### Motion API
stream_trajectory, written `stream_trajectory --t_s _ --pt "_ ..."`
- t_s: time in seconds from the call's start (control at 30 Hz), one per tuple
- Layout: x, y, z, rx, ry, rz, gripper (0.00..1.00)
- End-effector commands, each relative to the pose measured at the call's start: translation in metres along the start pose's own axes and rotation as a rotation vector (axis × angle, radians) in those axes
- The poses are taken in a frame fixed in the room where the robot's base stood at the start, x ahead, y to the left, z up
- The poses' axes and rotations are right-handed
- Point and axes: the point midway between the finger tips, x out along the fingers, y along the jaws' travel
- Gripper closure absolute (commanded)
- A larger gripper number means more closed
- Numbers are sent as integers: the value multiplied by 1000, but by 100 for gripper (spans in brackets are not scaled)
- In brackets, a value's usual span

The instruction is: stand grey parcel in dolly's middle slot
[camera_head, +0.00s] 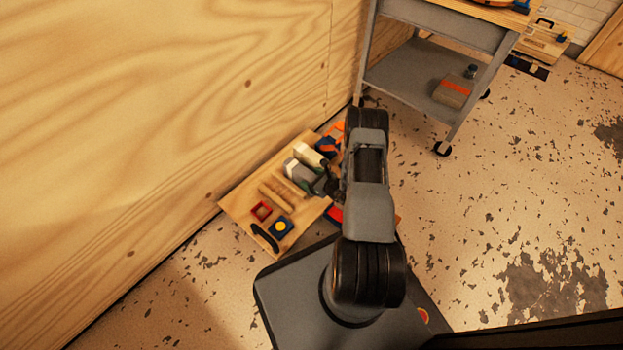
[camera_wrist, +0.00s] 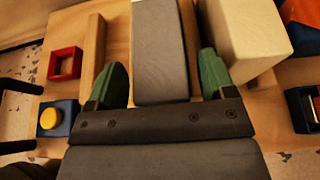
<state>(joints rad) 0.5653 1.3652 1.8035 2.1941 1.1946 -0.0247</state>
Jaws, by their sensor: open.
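The grey parcel (camera_wrist: 158,40) is a long block with a pale patch near its top, seen from close above in the wrist view. It also shows in the head view (camera_head: 299,178). It stands between two wooden rails on the wooden dolly (camera_head: 235,203), with a cream parcel (camera_head: 308,154) to its right. How deep it sits in the slot is hidden. My gripper (camera_wrist: 163,70) is open, with one green finger on each side of the grey parcel's near end. A gap shows beside the left finger; contact on the right is unclear.
The dolly also carries a red box (camera_head: 261,210), a blue box with a yellow knob (camera_head: 281,227), a black handle (camera_head: 265,237) and an orange-and-blue item (camera_head: 328,146). A plywood wall (camera_head: 150,120) runs behind. A grey cart (camera_head: 425,85) stands upper right.

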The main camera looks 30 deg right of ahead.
Motion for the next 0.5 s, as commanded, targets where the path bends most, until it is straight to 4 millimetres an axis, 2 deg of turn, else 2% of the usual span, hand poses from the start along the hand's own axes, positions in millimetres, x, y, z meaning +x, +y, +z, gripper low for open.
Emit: stream_trajectory --t_s 0.3,0.5 --pt "-62 -1 3 5 1 -6 24" --pt "-94 -1 2 4 0 -5 24"
